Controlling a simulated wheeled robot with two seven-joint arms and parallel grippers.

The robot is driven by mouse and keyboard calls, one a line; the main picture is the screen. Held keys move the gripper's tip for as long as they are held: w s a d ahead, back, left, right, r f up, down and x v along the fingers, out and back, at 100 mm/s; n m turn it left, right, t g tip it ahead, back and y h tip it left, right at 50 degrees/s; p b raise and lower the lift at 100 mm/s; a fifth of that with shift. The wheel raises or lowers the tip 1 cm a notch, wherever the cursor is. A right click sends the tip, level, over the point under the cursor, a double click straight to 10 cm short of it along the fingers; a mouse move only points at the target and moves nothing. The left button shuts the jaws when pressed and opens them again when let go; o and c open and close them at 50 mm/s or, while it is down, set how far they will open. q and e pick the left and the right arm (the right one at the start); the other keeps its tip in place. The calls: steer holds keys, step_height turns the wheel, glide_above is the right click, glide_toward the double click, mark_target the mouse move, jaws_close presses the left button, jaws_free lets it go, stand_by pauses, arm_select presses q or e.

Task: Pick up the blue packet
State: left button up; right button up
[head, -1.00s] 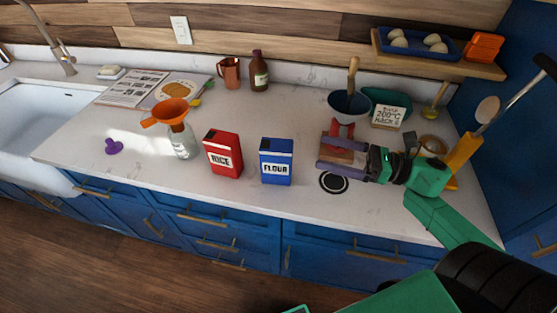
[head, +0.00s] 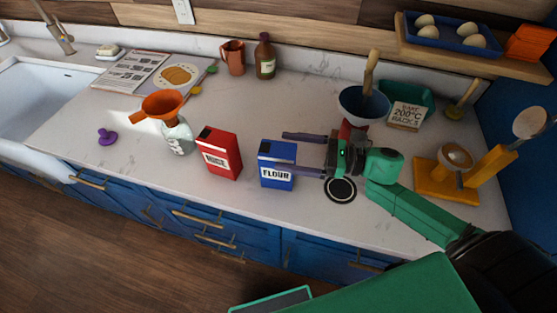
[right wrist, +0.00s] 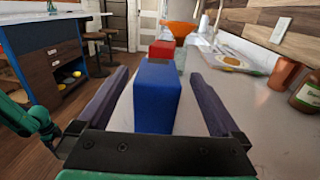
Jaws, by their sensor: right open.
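The blue packet (head: 277,165), labelled FLOUR, stands upright on the white counter near its front edge. My right gripper (head: 290,150) is open, with its purple fingers pointing left at the packet. In the head view one finger reaches across the packet's right side and the other lies behind it. In the right wrist view the blue packet (right wrist: 157,95) stands between the two spread fingers, with a gap visible on each side.
A red rice packet (head: 218,153) stands just left of the blue one. Further left are a glass bottle (head: 179,138) with an orange funnel (head: 162,104). A blue bowl (head: 362,104) is behind my right gripper. A black ring mark (head: 340,189) lies on the counter.

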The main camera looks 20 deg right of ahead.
mark_target(278, 149)
steer(key=a, duration=0.1)
steer(key=w+a, duration=0.1)
steer(key=shift+a+r+p, duration=0.35)
steer(key=shift+p, duration=0.05)
steer(key=shift+a+f, duration=0.15)
steer(key=shift+a, duration=0.1)
steer(key=shift+w+d+f, duration=0.1)
steer(key=shift+c, duration=0.6)
steer(key=shift+d, duration=0.1)
steer(key=c, duration=1)
arm_select(q)
steer(key=shift+d+r, duration=0.2)
steer(key=shift+r, duration=0.65)
arm_select(e)
jaws_close()
